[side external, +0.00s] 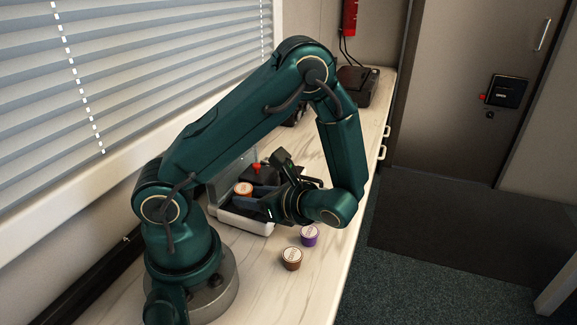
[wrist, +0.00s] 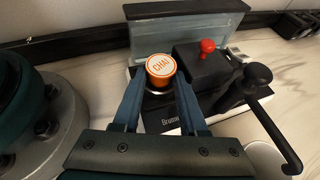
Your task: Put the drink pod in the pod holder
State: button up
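The drink pod has an orange lid marked "CHAI" and appears in the wrist view (wrist: 161,68) and the side external view (side external: 243,188). It sits upright at the pod holder (wrist: 156,90), whose rim shows just below it on the drink machine (wrist: 170,122). My gripper (wrist: 160,82) has its two blue fingers spread on either side of the pod. A narrow gap shows beside the lid, and the fingers look apart from it. In the side view my gripper (side external: 262,193) is right of the pod. The holder's inside is hidden.
A purple pod (side external: 310,235) and a brown pod (side external: 291,259) stand on the marble counter (side external: 268,290). A dark appliance (side external: 360,85) is at the far end.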

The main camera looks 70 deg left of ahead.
jog(key=shift+d+f+h, duration=0.15)
jog(key=shift+d+h, duration=0.1)
jog(key=shift+h, duration=0.15)
jog(key=w+d+r+n+t+h, duration=0.2)
jog(key=d+r+n+t+h, duration=0.8)
jog(key=d+n, duration=0.3)
jog(key=shift+d+r+t+h, duration=0.3)
jog(key=shift+d+r+h, duration=0.35)
jog(key=shift+r, duration=0.2)
